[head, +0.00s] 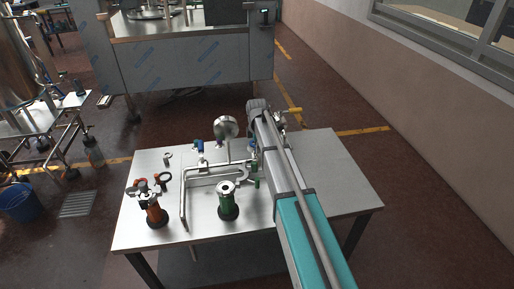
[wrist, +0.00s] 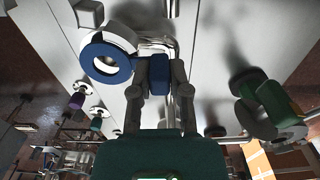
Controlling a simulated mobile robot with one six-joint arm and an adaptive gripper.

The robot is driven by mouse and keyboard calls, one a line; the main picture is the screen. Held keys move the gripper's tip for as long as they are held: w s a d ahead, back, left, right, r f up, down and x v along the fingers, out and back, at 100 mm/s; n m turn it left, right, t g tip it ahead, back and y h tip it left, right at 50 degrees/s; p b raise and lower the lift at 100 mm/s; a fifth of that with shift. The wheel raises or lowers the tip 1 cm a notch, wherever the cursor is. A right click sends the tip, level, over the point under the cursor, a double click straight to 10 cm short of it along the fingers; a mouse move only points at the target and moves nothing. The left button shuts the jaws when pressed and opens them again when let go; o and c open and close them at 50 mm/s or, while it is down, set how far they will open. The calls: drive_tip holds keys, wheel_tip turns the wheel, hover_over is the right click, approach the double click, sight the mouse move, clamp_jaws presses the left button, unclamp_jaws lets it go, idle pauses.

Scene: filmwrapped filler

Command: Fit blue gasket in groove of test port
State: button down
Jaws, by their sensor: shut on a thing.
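I cannot tell whether this fitting is the test port, and no groove shows clearly. In the head view my arm hides the gripper, and small blue parts (head: 199,146) show on the pipework.
The steel table (head: 335,185) holds bent pipework (head: 184,200), a round gauge-like disc (head: 226,127), an orange-bodied fitting (head: 153,212), a green-bodied fitting (head: 228,207) and loose dark rings (head: 164,179). The table's right side is clear. A large steel machine (head: 180,62) stands behind.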

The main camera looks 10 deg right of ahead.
drive_tip(key=shift+f+b, duration=0.65)
idle(1.3)
drive_tip(key=c, duration=0.5)
unclamp_jaws()
